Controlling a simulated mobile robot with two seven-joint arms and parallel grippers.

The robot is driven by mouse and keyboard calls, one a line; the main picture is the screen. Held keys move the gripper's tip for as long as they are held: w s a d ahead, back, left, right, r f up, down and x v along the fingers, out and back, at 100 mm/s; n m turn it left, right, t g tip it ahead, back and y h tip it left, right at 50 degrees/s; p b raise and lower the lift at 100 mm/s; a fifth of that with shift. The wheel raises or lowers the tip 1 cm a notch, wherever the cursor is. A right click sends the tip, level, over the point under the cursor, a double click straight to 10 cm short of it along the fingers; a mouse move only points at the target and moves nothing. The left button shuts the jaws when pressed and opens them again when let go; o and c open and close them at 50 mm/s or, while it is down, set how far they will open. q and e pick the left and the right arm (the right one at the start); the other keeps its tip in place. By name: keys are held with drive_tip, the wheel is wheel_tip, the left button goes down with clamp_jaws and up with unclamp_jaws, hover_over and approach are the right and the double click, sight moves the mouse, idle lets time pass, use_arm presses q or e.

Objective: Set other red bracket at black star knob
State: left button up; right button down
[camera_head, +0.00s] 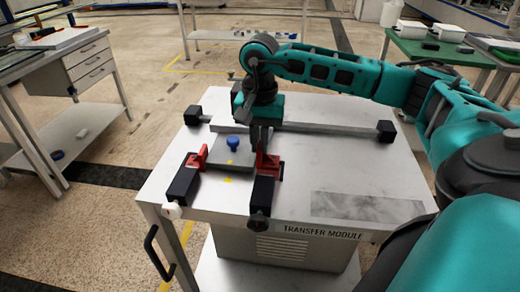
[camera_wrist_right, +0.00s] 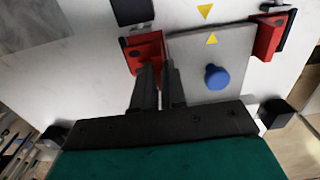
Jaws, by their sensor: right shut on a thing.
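One red bracket (camera_head: 268,168) sits on the table at the rear end of the right black block (camera_head: 262,194), at the right edge of a grey plate. A black star knob (camera_head: 259,223) is at that block's front end. My right gripper (camera_head: 261,148) reaches down from above and is shut on this bracket; the wrist view shows its two fingers (camera_wrist_right: 158,85) close together at the bracket (camera_wrist_right: 144,52). The other red bracket (camera_head: 197,160) stands at the plate's left side, behind the left black block (camera_head: 184,185) with a pale knob (camera_head: 172,210). My left gripper is not in view.
The grey plate (camera_head: 222,164) carries a blue knob (camera_head: 233,143) and lies between the brackets. A long metal bar (camera_head: 330,128) with black end blocks crosses behind it. The white tabletop is clear to the right, around a darker grey patch (camera_head: 365,208).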

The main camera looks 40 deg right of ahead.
sight(269, 156)
wheel_tip(269, 156, down, 2)
drive_tip(key=shift+f, duration=0.15)
drive_tip(key=shift+f, duration=0.2)
drive_tip(key=c, duration=1.2)
unclamp_jaws()
drive_tip(key=shift+c, duration=0.2)
drive_tip(key=shift+o, duration=0.3)
drive_tip(key=shift+r, duration=0.1)
